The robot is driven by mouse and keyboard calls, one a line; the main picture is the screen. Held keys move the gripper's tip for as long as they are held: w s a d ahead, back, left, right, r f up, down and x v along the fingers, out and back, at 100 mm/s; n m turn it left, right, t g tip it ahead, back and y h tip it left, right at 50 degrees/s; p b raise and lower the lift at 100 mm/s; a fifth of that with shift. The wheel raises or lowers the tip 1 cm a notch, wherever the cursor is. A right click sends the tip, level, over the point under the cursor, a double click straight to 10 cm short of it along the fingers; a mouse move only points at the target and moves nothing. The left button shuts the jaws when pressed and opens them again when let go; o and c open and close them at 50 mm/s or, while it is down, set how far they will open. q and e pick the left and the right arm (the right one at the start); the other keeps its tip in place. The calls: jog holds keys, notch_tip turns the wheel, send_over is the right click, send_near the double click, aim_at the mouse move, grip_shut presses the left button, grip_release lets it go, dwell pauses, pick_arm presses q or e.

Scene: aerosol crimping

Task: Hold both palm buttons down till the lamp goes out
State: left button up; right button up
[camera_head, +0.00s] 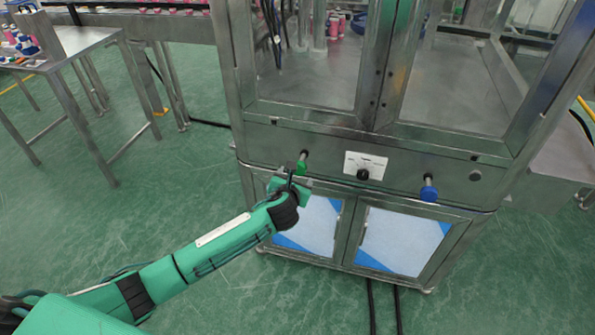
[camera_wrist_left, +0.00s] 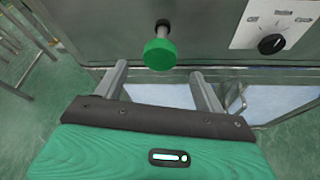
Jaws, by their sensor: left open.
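A green palm button (camera_head: 302,166) sticks out from the left part of the steel cabinet's front panel. A blue palm button (camera_head: 429,190) sticks out from the right part, with no gripper near it. My left gripper (camera_head: 291,178) is open and empty, close to the green button and slightly below it. In the left wrist view the green button (camera_wrist_left: 160,54) shows just beyond and between the two spread fingertips (camera_wrist_left: 159,73); whether anything touches it I cannot tell. My right gripper is not in view. I cannot make out a lamp.
A white plate with a black dial (camera_head: 363,174) sits between the buttons. Glazed frames rise above the panel (camera_head: 325,150), and cabinet doors (camera_head: 402,241) are below. A steel table (camera_head: 75,42) stands at the left.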

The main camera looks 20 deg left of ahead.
aim_at(298, 169)
pick_arm(q)
jog(key=x, duration=0.6)
jog(key=shift+w, duration=0.25)
